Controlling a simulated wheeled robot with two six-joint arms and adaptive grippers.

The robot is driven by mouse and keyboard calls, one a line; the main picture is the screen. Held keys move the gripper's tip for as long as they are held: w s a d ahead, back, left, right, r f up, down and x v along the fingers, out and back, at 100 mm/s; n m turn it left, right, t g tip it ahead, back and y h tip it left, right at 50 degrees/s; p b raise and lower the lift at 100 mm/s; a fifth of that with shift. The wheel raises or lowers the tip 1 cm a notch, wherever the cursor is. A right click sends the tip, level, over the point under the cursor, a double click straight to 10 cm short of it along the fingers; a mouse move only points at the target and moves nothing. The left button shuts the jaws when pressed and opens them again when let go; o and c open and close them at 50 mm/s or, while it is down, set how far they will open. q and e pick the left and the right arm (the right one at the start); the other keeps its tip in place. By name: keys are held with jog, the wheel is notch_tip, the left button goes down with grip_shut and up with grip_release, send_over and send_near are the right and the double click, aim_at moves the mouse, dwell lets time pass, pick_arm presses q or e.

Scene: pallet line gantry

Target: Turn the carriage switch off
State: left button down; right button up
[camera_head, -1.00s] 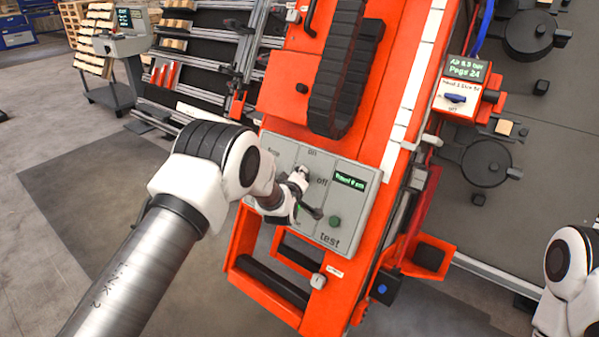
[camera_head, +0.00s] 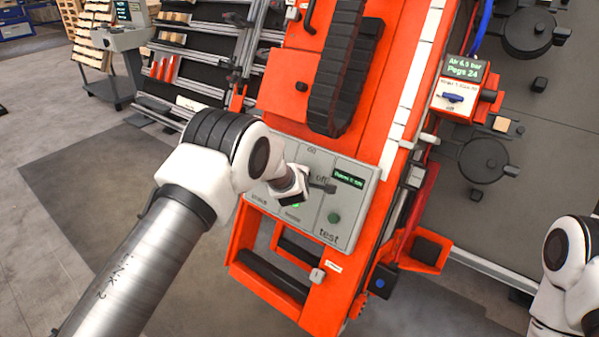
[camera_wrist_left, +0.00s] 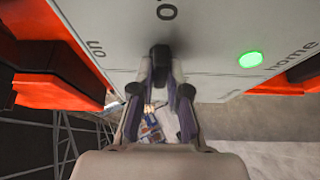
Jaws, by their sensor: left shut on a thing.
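The grey control panel (camera_head: 364,205) on the orange carriage carries "on" and "off" labels. My left gripper (camera_head: 303,186) is at its middle, beside the "off" label, and hides most of the switch in the head view. In the left wrist view a black switch knob (camera_wrist_left: 160,54) stands between the tips of my left gripper (camera_wrist_left: 160,78), which is shut on it. Which label the knob points to is hard to tell. My right gripper is out of view; only part of that arm shows at the right edge.
On the panel are a small display (camera_head: 348,179), a green test button (camera_head: 334,217) and a lit green lamp (camera_wrist_left: 250,59). A black cable chain (camera_head: 338,75) runs above the panel.

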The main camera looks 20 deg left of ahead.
pick_arm(q)
jog(key=c, duration=1.2)
grip_release()
jog(key=shift+o, duration=0.2)
jog(key=v, duration=1.2)
